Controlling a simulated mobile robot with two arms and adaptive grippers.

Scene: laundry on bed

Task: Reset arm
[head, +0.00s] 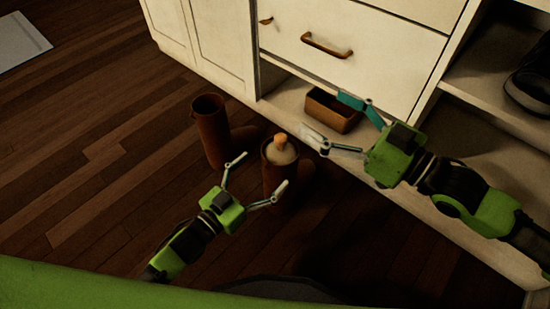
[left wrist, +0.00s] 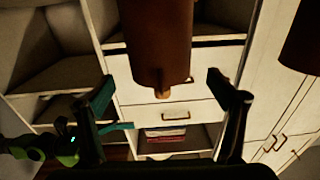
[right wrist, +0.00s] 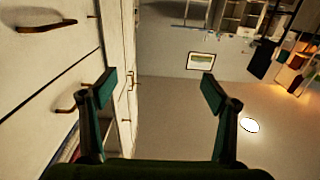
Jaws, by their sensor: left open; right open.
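My left gripper (head: 263,170) is open in the head view. Its fingers spread toward a brown boot (head: 278,182) that stands upright on the floor with a cream and orange thing (head: 281,150) in its top. The left wrist view shows this boot (left wrist: 158,40) upside down, beyond and between the open fingertips (left wrist: 159,84); contact cannot be told. A second brown boot (head: 209,132) stands to its left, and part of it shows in the left wrist view (left wrist: 302,45). My right gripper (head: 322,114) is open and empty in front of the white cabinet.
A small brown box (head: 327,114) sits on the cabinet's low ledge, partly behind the right gripper. The white cabinet (head: 345,75) with drawers runs along the back and right. A dark shoe (head: 533,75) lies on a right shelf.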

